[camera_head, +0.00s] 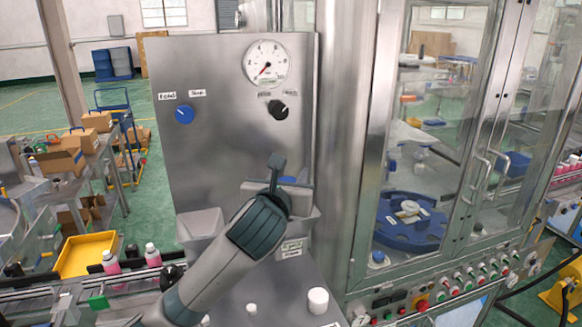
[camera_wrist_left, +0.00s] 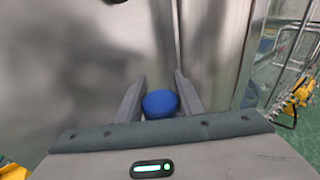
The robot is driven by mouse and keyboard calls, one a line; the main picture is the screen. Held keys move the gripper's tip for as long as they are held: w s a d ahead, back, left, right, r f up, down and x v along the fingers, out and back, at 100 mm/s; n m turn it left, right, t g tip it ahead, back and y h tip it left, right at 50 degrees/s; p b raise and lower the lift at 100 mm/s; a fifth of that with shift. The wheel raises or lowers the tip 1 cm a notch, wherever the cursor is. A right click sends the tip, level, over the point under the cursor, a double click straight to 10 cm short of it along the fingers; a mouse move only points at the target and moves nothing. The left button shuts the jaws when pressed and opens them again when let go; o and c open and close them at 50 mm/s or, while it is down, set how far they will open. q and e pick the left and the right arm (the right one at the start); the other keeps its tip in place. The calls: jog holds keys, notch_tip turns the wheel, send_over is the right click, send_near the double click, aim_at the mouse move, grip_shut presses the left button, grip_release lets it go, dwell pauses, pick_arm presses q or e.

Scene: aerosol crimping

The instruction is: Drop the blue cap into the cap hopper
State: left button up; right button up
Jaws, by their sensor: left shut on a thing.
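My left gripper (camera_head: 276,170) is raised in front of the steel panel (camera_head: 230,75), its arm coming up from the lower left. In the left wrist view the blue cap (camera_wrist_left: 161,104) sits between the two fingers, which are shut on it. A small blue patch beside the gripper in the head view may be the cap. An open steel hopper (camera_head: 200,222) is on the panel's left. A second hopper (camera_head: 308,217) is partly hidden behind my gripper, with a label (camera_head: 290,247) below it too small to read. My right gripper is not in view.
A pressure gauge (camera_head: 266,63), a blue knob (camera_head: 184,114) and a black knob (camera_head: 277,109) are on the panel. A glass-doored machine (camera_head: 430,150) stands close on the right. A white cylinder (camera_head: 318,300) stands on the bench. A yellow tray (camera_head: 87,255) lies at left.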

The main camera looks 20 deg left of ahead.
pick_arm(q)
jog(key=shift+f, duration=1.65)
jog(key=shift+s+d+f, duration=0.1)
jog(key=shift+d+f, duration=0.1)
jog(key=shift+f, duration=0.6)
jog(key=o, duration=1.1)
jog(key=shift+f, duration=0.1)
jog(key=shift+a+r, duration=0.15)
jog(key=shift+r, duration=1.8)
